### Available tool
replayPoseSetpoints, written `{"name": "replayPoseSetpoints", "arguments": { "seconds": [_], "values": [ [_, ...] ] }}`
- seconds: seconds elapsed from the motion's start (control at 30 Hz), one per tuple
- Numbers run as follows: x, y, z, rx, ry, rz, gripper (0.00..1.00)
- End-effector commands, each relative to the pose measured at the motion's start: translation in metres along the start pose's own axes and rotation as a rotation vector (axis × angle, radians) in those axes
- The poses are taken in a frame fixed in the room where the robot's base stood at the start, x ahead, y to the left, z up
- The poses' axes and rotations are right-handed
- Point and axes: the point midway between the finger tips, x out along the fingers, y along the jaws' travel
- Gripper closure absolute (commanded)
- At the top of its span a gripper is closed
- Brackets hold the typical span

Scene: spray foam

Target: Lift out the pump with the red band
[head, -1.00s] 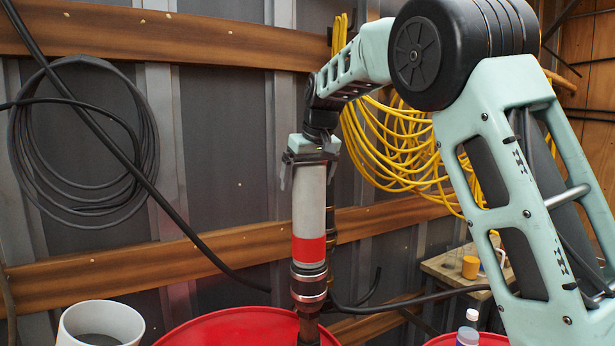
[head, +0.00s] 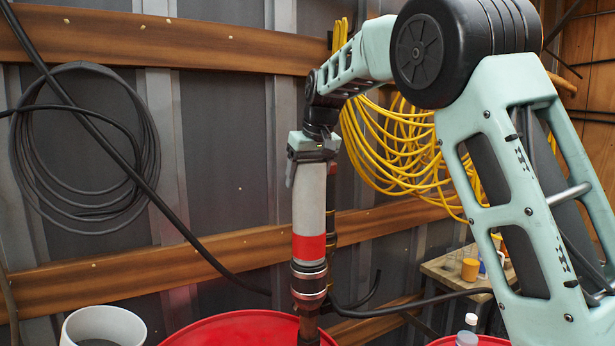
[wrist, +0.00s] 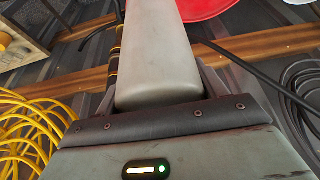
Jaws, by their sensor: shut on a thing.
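The pump with the red band (head: 309,247) is a grey cylinder with a red ring low on its body and dark metal fittings below. It stands roughly upright over a red drum (head: 250,328), its lower tube reaching down at the drum's top. My gripper (head: 312,157) is shut on the pump's upper end. In the wrist view the grey pump body (wrist: 160,60) runs away from the jaws, with the red drum (wrist: 200,8) beyond. Where the tube meets the drum is cut off by the frame's lower edge.
A second pump or pole with yellow bands (wrist: 115,45) stands close behind. A black hose (head: 400,300) runs right from near the pump. A white bucket (head: 104,325) is at left, a clear bottle (head: 467,330) at right. Yellow cable (head: 400,150) hangs on the wall.

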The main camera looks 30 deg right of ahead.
Motion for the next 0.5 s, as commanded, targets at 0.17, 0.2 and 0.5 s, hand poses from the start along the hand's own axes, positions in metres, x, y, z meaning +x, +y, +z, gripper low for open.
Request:
{"name": "replayPoseSetpoints", "arguments": {
  "seconds": [0.17, 0.2, 0.5],
  "values": [
    [-0.017, 0.001, -0.008, 0.0, 0.011, 0.001, 1.0],
    [-0.019, 0.001, -0.009, 0.0, 0.011, 0.001, 1.0],
    [-0.035, 0.001, -0.015, -0.001, 0.011, 0.001, 1.0]
  ]
}}
